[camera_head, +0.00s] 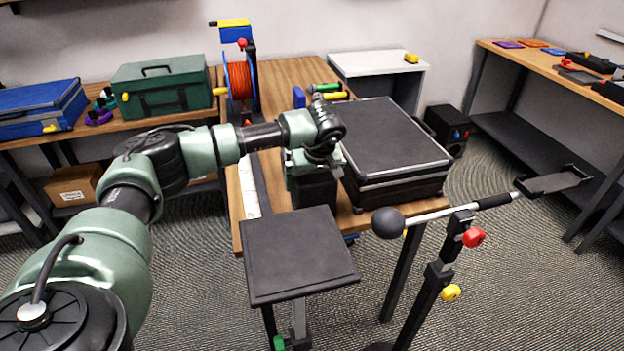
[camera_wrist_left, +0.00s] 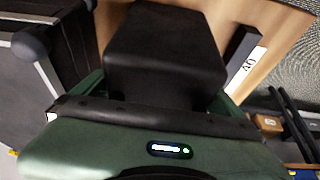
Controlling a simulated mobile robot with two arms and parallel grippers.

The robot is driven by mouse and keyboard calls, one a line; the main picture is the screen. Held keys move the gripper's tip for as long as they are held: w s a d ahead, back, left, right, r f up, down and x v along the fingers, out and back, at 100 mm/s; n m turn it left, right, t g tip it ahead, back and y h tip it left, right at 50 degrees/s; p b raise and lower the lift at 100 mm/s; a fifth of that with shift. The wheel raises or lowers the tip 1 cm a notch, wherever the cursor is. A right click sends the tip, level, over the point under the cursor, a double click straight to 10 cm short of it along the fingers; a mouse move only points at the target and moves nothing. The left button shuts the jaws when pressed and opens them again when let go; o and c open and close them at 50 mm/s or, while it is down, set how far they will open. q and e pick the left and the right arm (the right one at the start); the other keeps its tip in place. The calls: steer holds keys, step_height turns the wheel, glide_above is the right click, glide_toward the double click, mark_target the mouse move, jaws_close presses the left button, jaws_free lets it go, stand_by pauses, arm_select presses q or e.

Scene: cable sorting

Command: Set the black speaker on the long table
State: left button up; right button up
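A plain black box, which I take for the black speaker (camera_head: 314,191), is between the fingers of my left gripper (camera_head: 313,166) at the near end of the long wooden table (camera_head: 292,72). In the left wrist view the speaker (camera_wrist_left: 165,50) fills the space between the green fingers, which appear closed on its sides. Its front is hidden, and I cannot tell whether its base touches the tabletop. My right gripper is not in view.
A large black case (camera_head: 393,137) lies on the table just right of the speaker. A cable reel (camera_head: 239,80) stands at the back left. A black-topped stand (camera_head: 300,255) and a pole with a ball-ended rod (camera_head: 440,215) are in front.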

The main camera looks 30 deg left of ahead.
arm_select(q)
steer(key=shift+r, duration=0.25)
steer(key=b+v, duration=0.1)
steer(key=v, duration=1)
steer(key=shift+s+d+r, duration=0.15)
steer(key=shift+s+r, duration=0.05)
steer(key=shift+r, duration=0.15)
